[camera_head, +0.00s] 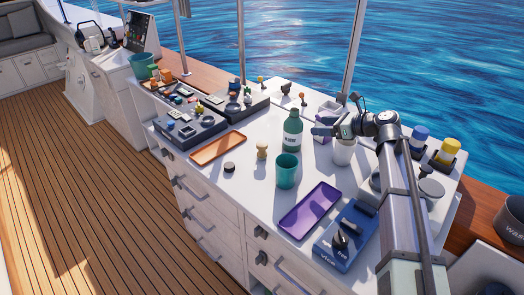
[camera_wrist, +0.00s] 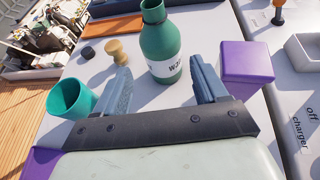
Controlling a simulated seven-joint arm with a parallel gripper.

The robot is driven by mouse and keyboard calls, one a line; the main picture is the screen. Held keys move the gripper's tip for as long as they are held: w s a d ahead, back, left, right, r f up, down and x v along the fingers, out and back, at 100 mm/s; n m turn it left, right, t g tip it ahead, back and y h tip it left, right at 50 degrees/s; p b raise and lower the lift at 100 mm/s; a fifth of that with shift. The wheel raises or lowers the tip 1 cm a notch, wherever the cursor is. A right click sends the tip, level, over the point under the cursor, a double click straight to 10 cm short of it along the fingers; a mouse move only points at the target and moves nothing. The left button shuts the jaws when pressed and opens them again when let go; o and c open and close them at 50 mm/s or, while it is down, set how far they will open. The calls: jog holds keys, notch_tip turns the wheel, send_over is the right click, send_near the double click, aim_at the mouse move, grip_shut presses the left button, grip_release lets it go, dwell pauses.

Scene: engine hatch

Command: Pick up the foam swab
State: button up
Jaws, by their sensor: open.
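A small tan piece with a rounded top and narrower waist (camera_head: 262,150) stands upright on the white counter (camera_head: 258,190), left of the green bottle. It looks like the foam swab, but I cannot be sure. It also shows in the wrist view (camera_wrist: 118,50), beyond the left finger. My gripper (camera_head: 318,126) is open and empty above the counter, to the right of the bottle in the head view. In the wrist view its two blue-grey fingers (camera_wrist: 160,72) are spread, with the bottle seen between and beyond them. The gripper is well apart from the tan piece.
The green bottle (camera_head: 292,130) and teal cup (camera_head: 287,171) stand close to the tan piece. A dark puck (camera_head: 229,167), orange tray (camera_head: 218,147), purple tray (camera_head: 310,210) and blue holder (camera_head: 346,238) surround it. A purple box (camera_wrist: 246,66) is right of the fingers.

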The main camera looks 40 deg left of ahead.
notch_tip(320, 180, up, 9)
jog(key=n+h, duration=0.8)
jog(key=h, duration=0.4)
send_over(262, 143)
jog(key=w+d, duration=0.1)
jog(key=f, duration=0.6)
jog(key=s+f, duration=0.1)
jog(key=f, duration=0.5)
jog(key=a+f, duration=0.1)
jog(key=f, duration=0.6)
jog(key=shift+s, duration=0.2)
jog(key=c, duration=1.1)
